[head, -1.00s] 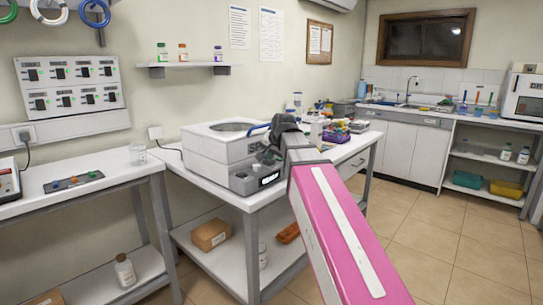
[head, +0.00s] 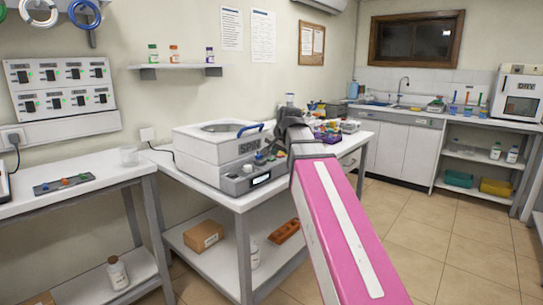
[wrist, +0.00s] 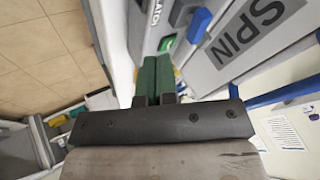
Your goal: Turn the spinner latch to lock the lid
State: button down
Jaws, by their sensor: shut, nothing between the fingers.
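The spinner (head: 205,158) is a white box with a round top opening, a SPIN label and a grey front control panel (head: 235,186). A blue handle (head: 250,128) shows at its top edge. The wrist view shows part of a LATCH label (wrist: 154,12), a green button (wrist: 166,44) and a blue knob-like piece (wrist: 198,25) beside the SPIN face. I cannot tell surely whether the blue piece is the latch. My gripper (wrist: 157,66) is shut and empty, with its green fingers close to the panel edge below the button. Contact is unclear. In the head view my wrist hides the fingertips.
The spinner stands on a white table (head: 265,205) with small items behind my wrist. The tiled floor (head: 440,235) on the right is clear.

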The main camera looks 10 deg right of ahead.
aim_at(260, 154)
jog(key=v, duration=0.5)
jog(key=shift+s+d+r, duration=0.1)
jog(key=shift+s+r, duration=0.1)
jog(key=shift+s, duration=0.05)
jog(key=c, duration=1.7)
grip_release()
jog(key=shift+s+r, duration=0.15)
jog(key=shift+r, duration=0.05)
jog(key=o, duration=0.5)
jog(key=shift+r, duration=0.1)
jog(key=o, duration=0.5)
jog(key=shift+w+n, duration=0.25)
jog(key=shift+n, duration=0.15)
jog(key=o, duration=0.3)
jog(key=w+a+r+n+g+y, duration=0.1)
jog(key=w+n, duration=0.5)
jog(key=n, duration=0.6)
jog(key=a+r+g, duration=0.1)
jog(key=g, duration=0.1)
jog(key=shift+w+n+g, duration=0.3)
jog(key=shift+n+g, duration=0.1)
jog(key=w+a+f+n, duration=0.1)
jog(key=f, duration=0.2)
jog(key=w+a+f+n, duration=0.1)
jog(key=f, duration=0.2)
jog(key=w+a+f+n, duration=0.1)
jog(key=a+f, duration=0.1)
jog(key=f, duration=0.1)
jog(key=shift+f+g+y, duration=0.3)
jog(key=shift+f, duration=0.1)
